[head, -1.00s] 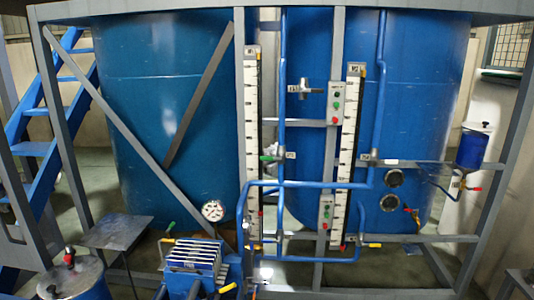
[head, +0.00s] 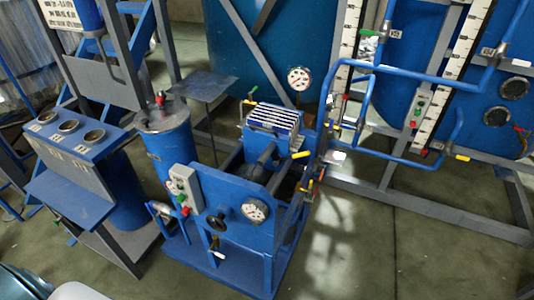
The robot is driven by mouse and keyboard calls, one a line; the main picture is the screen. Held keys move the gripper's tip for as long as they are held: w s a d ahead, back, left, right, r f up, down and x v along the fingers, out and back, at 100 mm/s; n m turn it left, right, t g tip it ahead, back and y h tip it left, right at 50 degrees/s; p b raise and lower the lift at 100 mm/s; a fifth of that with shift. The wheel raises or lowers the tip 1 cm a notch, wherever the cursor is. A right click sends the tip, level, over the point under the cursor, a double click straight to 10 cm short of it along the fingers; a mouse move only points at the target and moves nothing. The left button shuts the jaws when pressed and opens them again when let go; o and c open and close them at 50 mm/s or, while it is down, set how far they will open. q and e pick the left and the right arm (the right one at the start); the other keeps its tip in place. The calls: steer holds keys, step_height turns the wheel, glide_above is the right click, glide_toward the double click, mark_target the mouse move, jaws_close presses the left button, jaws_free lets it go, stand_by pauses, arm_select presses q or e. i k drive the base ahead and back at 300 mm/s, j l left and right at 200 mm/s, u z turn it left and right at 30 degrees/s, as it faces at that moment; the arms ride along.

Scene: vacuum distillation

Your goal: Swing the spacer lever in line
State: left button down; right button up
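A blue plate press (head: 237,180) stands on the floor in the middle of the head view, with a stack of pale plates (head: 272,119) at its far end. A yellow-handled lever (head: 300,155) sticks out to the right beside the plates. A dark round handwheel (head: 219,215) and a pressure gauge (head: 255,211) are on its near end. More small coloured handles show on its right side and low at the front. I cannot tell which one is the spacer lever or how it is turned. Neither gripper is in view.
A blue lidded vessel (head: 166,140) stands left of the press, and a blue console (head: 80,150) with three round openings further left. Blue pipes (head: 430,75) and a grey frame (head: 430,209) are on the right. The floor (head: 370,255) at the lower right is clear.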

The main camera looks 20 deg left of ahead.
mark_target(270, 151)
steer(key=i+l, duration=0.15)
steer(key=l, duration=0.2)
steer(key=i+l, duration=0.15)
steer(key=l, duration=0.25)
steer(key=i+l, duration=0.15)
steer(key=l, duration=0.2)
steer(key=i+l, duration=0.15)
steer(key=l, duration=0.25)
